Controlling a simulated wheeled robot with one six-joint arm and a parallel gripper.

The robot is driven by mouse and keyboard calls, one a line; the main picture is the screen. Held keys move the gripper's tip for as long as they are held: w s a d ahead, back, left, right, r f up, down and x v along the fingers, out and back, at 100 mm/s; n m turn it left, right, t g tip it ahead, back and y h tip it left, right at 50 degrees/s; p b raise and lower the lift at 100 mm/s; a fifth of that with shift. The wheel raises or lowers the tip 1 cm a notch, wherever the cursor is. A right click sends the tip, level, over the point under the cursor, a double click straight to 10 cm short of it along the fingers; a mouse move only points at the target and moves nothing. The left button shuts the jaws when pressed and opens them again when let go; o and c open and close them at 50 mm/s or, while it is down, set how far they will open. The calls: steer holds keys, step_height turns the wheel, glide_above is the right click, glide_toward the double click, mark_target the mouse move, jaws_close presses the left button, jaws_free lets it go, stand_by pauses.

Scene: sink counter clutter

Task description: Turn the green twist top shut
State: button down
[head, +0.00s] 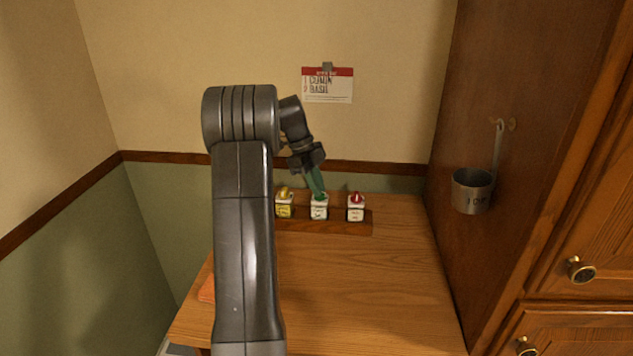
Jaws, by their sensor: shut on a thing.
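Three small white jars stand in a row on a wooden rack at the back of the counter. The middle jar (319,212) carries the green twist top (321,196). My gripper (317,190) reaches down from the upper left, tilted, with its greenish fingers at the green top. It is shut on the green top, which the fingers partly hide. The exact turn of the top is too small to tell. The left jar (284,211) has a yellow top (284,192), and the right jar (355,214) has a red top (357,198).
The wooden rack (345,228) rests on the wooden counter (360,290), which is clear in front and to the right. A metal cup (472,192) hangs on the cabinet side at right. A card (328,86) is on the back wall.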

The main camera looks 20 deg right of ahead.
steer(key=m+p, duration=0.1)
steer(key=m, duration=0.1)
steer(key=m+y+p, duration=0.1)
steer(key=m, duration=0.1)
steer(key=m+g+y+p, duration=0.1)
steer(key=m, duration=0.1)
steer(key=shift+w+d+r+p, duration=0.1)
steer(key=shift+d+r+p, duration=0.1)
steer(key=shift+d+p, duration=0.15)
steer(key=shift+d+f+m+y+p, duration=0.15)
steer(key=shift+m+y+p, duration=0.8)
steer(key=shift+m, duration=0.95)
steer(key=c, duration=1.4)
jaws_free()
steer(key=shift+c, duration=0.2)
steer(key=v, duration=0.7)
steer(key=shift+r, duration=0.25)
